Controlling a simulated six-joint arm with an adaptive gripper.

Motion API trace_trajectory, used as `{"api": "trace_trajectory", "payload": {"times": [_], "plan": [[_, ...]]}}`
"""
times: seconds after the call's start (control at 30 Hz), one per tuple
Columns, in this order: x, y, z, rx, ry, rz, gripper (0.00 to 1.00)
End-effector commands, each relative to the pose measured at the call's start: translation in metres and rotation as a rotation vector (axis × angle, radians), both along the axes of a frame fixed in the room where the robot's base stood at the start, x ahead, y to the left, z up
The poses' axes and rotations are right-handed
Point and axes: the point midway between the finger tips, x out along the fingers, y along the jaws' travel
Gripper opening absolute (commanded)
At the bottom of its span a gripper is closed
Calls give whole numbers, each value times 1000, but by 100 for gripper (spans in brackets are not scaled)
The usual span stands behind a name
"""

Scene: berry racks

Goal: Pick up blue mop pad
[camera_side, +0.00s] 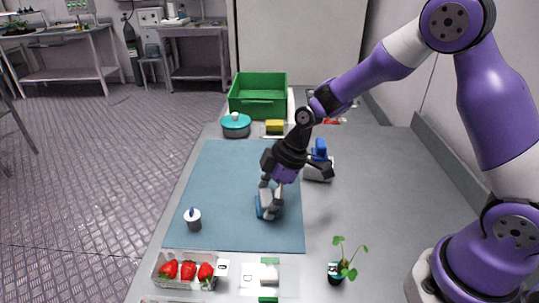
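My gripper (269,200) points down over the right part of the blue-grey mat (225,185). A small blue piece (258,208), possibly the blue mop pad, shows at the left of the fingertips, low over or on the mat. Grey and whitish parts beside it merge with the fingers, so I cannot tell whether the fingers are closed on it. A second blue item (319,150) sits on a grey-white block (318,172) right of the gripper, partly behind my wrist.
A green crate (258,108), teal-lidded pot (236,124) and yellow block (275,127) stand at the back. A small grey-white container (193,220) stands on the mat's front left. A strawberry tray (184,283) and seedling (345,267) are in front.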

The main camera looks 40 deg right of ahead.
Motion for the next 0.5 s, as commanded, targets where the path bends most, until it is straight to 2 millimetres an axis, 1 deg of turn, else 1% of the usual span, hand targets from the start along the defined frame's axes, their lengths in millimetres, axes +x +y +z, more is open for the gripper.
{"api": "trace_trajectory", "payload": {"times": [0.03, 0.07, 0.1, 0.5], "plan": [[0, 0, 0, 0, 0, 0, 58], [0, 0, 0, 0, 0, 0, 48], [0, 0, 0, 0, 0, 0, 44], [-1, 0, 1, 0, 2, -1, 43]]}}
